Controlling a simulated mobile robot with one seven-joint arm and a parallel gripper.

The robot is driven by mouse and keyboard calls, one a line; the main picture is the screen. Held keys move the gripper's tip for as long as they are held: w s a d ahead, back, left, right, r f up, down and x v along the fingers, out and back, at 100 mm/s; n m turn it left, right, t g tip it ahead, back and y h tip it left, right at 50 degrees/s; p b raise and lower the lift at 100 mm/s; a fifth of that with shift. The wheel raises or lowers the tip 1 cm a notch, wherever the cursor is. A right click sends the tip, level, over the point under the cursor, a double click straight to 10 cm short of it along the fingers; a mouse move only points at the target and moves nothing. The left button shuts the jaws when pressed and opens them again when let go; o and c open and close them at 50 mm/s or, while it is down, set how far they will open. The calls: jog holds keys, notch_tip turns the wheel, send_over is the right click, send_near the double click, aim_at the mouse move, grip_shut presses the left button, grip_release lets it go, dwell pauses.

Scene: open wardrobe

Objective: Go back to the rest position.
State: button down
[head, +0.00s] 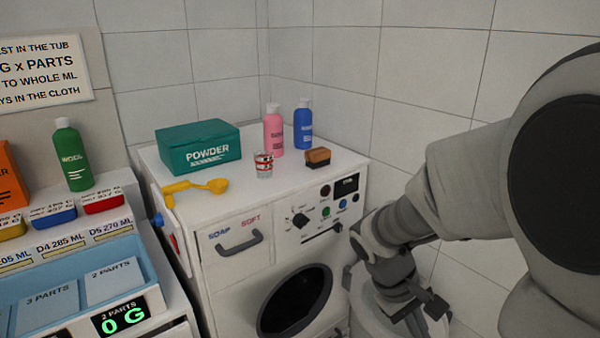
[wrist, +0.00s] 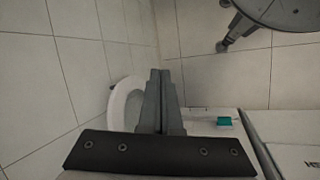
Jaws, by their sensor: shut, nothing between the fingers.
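My gripper (head: 421,303) hangs at the right of the head view, in front of the right side of the washing machine (head: 235,255). In the wrist view its two fingers (wrist: 160,80) lie together, shut and empty. A round white thing (head: 385,310) stands below and behind my gripper; its rim also shows left of the fingers in the wrist view (wrist: 122,98). I cannot tell whether my gripper touches anything.
On the machine stand a green powder box (head: 198,146), a pink bottle (head: 273,130), a blue bottle (head: 303,124), a glass (head: 264,165), a brush (head: 318,157) and a yellow scoop (head: 195,187). A blue tray (head: 140,255) is at left. Tiled walls close the back and right.

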jog(key=s+a+r+m+t+y+p, duration=0.2)
jog(key=s+a+r+t, duration=0.1)
jog(key=r, duration=0.5)
jog(key=s+a+r+m+t+y+p, duration=0.1)
jog(key=s+a+r+m+t+y, duration=0.1)
jog(key=r, duration=0.7)
jog(key=s+a+t+y, duration=0.1)
jog(key=s+a, duration=0.1)
jog(key=s, duration=0.1)
jog(key=shift+t+p, duration=0.3)
jog(key=shift+p, duration=0.05)
jog(key=shift+a+r, duration=0.1)
jog(key=shift+a, duration=0.05)
